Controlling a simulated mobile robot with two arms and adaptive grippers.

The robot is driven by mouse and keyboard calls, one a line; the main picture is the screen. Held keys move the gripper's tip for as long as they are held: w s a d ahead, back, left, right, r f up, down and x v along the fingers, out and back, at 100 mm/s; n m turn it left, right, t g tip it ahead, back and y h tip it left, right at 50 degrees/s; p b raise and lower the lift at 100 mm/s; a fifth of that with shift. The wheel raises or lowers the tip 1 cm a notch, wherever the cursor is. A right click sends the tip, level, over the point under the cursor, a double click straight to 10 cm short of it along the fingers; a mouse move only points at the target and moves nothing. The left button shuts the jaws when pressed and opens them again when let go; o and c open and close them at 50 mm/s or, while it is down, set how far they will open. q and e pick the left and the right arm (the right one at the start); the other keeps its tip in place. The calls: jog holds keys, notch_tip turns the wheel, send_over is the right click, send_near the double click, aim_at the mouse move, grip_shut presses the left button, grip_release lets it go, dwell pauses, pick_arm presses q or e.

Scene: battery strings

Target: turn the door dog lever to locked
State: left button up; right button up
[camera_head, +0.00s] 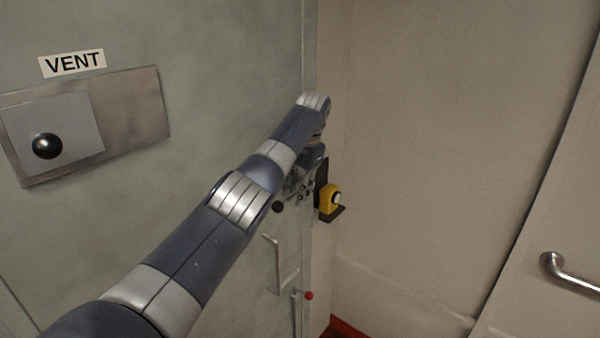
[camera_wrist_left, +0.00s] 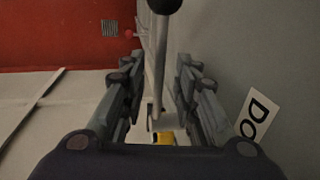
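The lever is a pale rod (camera_wrist_left: 160,65) with a black ball knob (camera_wrist_left: 165,5) in the left wrist view. The black knob (camera_head: 278,207) also shows beside my gripper in the head view, against the grey door (camera_head: 225,75); most of the rod is hidden there. My left gripper (camera_wrist_left: 159,75) is open, with one finger on each side of the rod and visible gaps between. In the head view my left gripper (camera_head: 298,183) is at the door's right edge, partly hidden by my arm. A label reading "Do" (camera_wrist_left: 257,117) is partly covered by the right finger. My right gripper is not in view.
A yellow device (camera_head: 331,199) on a dark bracket is just right of my gripper. A door handle (camera_head: 279,265) and a small red ball (camera_head: 309,295) are below. A VENT plate (camera_head: 140,108) is at left. A metal rail (camera_head: 570,272) is at far right.

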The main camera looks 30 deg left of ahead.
pick_arm(q)
notch_tip(320, 180, up, 10)
jog(key=d, duration=0.2)
jog(key=shift+s, duration=0.1)
dwell(0.3)
dwell(0.4)
